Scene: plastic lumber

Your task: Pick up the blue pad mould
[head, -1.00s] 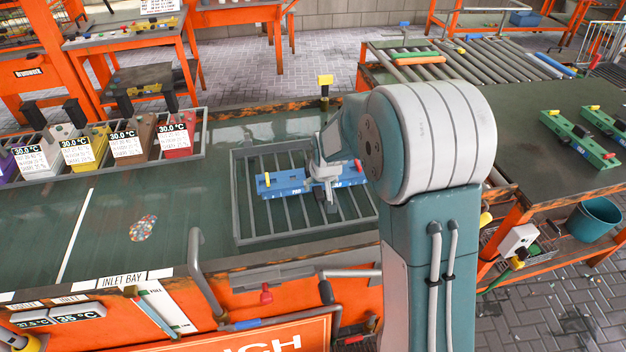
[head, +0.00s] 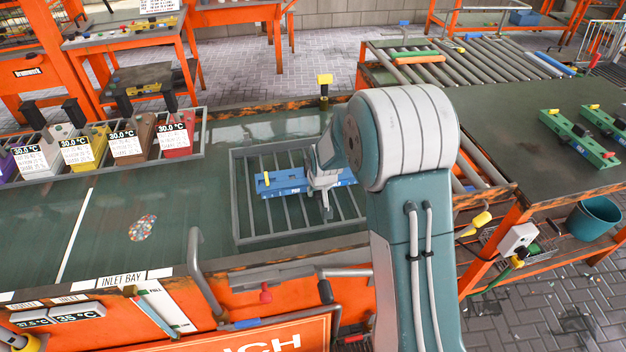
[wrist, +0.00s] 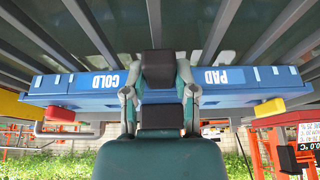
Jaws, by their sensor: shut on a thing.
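The blue pad mould (head: 285,182) is a long blue bar at the grey slatted rack in the middle of the bench. In the wrist view the mould (wrist: 235,82) runs across the picture, with white "COLD" and "PAD" labels and red and yellow end pieces. My gripper (head: 322,182) is shut on the middle of the mould, and its fingers (wrist: 160,98) sit between the two labels. I cannot tell whether the mould touches the slats.
The grey slatted rack (head: 241,222) has a raised rim around the mould. A tray of moulds with 30.0 °C tags (head: 128,145) stands to the left. A grey handrail (head: 205,280) is in front. Green moulds (head: 578,138) lie on the right bench, beside rollers (head: 490,70).

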